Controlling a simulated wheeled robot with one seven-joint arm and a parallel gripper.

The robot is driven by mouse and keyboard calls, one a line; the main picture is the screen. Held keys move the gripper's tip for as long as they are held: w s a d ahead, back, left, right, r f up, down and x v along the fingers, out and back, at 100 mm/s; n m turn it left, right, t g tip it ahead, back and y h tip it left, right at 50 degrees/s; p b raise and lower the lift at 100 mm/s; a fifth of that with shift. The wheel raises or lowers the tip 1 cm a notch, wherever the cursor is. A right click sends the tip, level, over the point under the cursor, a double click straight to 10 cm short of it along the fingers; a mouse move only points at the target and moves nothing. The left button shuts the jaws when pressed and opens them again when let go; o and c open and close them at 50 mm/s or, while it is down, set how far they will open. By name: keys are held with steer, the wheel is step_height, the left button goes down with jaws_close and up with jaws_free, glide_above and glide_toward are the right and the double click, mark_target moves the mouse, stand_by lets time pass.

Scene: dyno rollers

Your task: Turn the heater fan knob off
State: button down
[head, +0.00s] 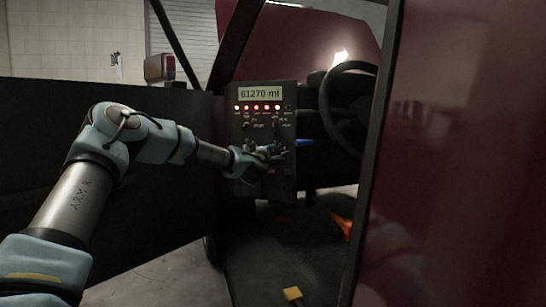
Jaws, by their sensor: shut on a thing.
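My gripper (268,153) is at the lower middle of a dark upright control panel (285,184), inside the vehicle's open doorway. Its fingers are small in view and look shut on a knob at the panel face. The gripper hides that knob, so its label and pointer setting cannot be read. Other small knobs or switches (247,126) sit higher on the panel, with labels too small to read except one like "START". A display (260,93) at the panel's top reads 61270, above a row of yellow and red lights (265,107).
A steering wheel (346,110) stands right of the panel, with a blue lever (304,143) between. A dark open door (60,125) is at left; a red body panel (460,150) fills the right. An orange object (342,225) and a yellow one (292,294) are low down.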

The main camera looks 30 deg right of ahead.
stand_by(0.5)
steer(key=shift+c, duration=2.3)
jaws_free()
steer(key=p+v, duration=0.1)
steer(key=v, duration=0.9)
steer(key=shift+s+a, duration=0.25)
steer(key=shift+a, duration=0.1)
